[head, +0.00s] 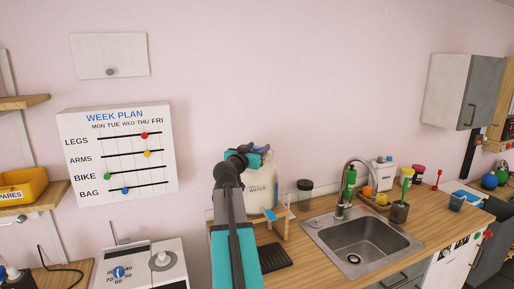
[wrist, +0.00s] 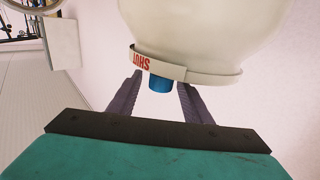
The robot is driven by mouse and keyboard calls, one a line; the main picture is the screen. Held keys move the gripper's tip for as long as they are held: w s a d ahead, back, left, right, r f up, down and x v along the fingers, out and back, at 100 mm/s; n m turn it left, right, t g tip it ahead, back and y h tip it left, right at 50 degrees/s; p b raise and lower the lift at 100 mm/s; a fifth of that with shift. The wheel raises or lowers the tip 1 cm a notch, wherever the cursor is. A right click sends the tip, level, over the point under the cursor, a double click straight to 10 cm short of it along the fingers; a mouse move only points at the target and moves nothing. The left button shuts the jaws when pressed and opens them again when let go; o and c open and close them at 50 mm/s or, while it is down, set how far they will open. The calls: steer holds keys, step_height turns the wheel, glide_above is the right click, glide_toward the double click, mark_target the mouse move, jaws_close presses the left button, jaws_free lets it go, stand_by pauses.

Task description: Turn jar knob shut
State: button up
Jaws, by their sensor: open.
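The cream jar (head: 262,199) marked WATER stands on a small wooden stand at the middle of the counter in the head view. In the wrist view, the jar (wrist: 190,30) fills the upper part, with a pale band (wrist: 205,73) reading SHUT in red, upside down. The blue knob (wrist: 160,84) sticks out past the band and is partly hidden by it. My gripper (wrist: 160,79) is open, with one dark finger on each side of the knob and gaps visible. In the head view, my gripper (head: 262,150) is at the jar's top and hides part of it.
A dark-lidded glass jar (head: 304,193), the sink (head: 363,242) and its tap (head: 345,180) are to the right. A dark ribbed mat (head: 274,257) lies in front.

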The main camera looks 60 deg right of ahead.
steer(key=c, duration=1.1)
steer(key=shift+o, duration=0.2)
